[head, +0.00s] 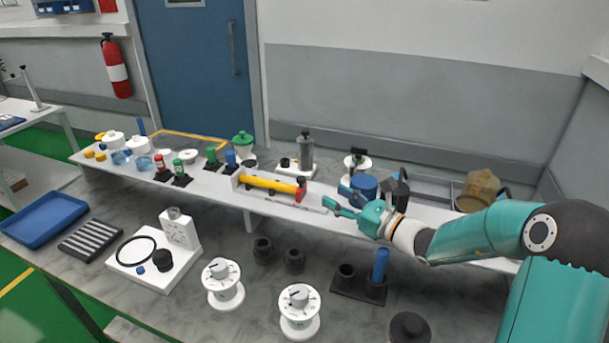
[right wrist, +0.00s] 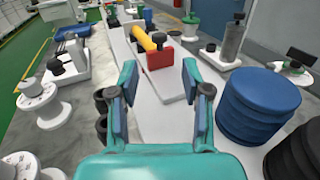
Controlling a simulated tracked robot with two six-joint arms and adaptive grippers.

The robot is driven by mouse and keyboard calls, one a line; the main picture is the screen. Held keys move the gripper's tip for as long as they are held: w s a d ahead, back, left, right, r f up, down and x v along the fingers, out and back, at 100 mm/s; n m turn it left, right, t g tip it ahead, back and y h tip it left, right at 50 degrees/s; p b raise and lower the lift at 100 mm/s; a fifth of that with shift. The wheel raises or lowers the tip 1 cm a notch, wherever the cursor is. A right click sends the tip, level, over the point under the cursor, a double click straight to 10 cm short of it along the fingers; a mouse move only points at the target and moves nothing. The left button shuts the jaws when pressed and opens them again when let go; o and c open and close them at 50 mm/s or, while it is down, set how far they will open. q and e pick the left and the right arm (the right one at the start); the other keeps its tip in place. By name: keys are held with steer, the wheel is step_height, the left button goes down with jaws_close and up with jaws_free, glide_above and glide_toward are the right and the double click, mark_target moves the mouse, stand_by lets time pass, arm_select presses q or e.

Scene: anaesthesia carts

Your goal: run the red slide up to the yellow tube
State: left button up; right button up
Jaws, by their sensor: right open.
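The yellow tube (head: 268,184) lies in the same holder, left of the slide. I cannot tell whether they touch. In the right wrist view the red slide (right wrist: 160,59) is ahead, with the yellow tube (right wrist: 143,38) behind it. My right gripper (head: 332,204) is open and empty, right of the slide and apart from it. Its fingers (right wrist: 158,82) show apart in the wrist view. My left gripper is not in view.
A blue round container (right wrist: 258,103) stands close right of my gripper in the wrist view. A grey cylinder on a white base (head: 306,152) stands behind the holder. Dial spools (head: 299,310) stand on the lower front table. The white strip before the slide is clear.

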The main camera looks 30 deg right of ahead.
mark_target(305, 180)
steer(key=p+x, duration=0.2)
steer(key=x, duration=1)
steer(key=shift+p, duration=0.35)
steer(key=c, duration=0.7)
steer(key=shift+f, duration=0.1)
steer(key=shift+c, duration=0.2)
